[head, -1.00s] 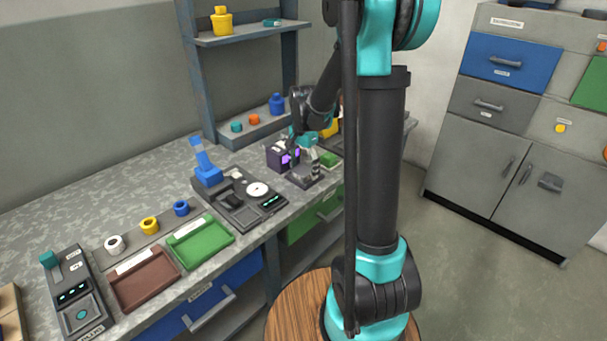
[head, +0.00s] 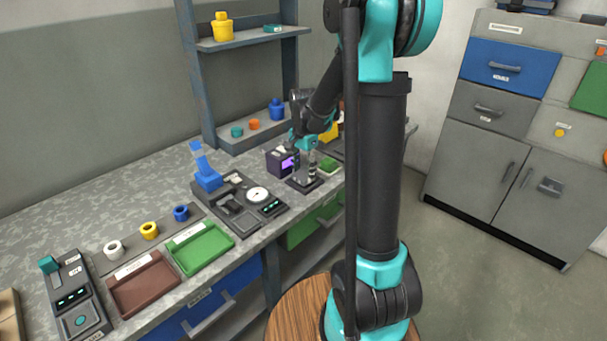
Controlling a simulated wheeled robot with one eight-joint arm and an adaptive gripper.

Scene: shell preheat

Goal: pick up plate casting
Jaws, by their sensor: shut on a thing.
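My gripper (head: 311,151) is small and far off, at the back right of the workbench, pointing down over a dark fixture (head: 304,183) with a grey upright part. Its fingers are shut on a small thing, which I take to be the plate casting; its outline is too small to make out. I cannot tell whether it still touches the fixture. A dark box with a purple lit face (head: 281,161) stands just left of the gripper.
A station with a white dial (head: 257,195) and blue stand, green tray (head: 203,246), brown tray (head: 145,289) and several coloured rings lie along the workbench (head: 90,218). A shelf rack (head: 252,134) stands behind.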

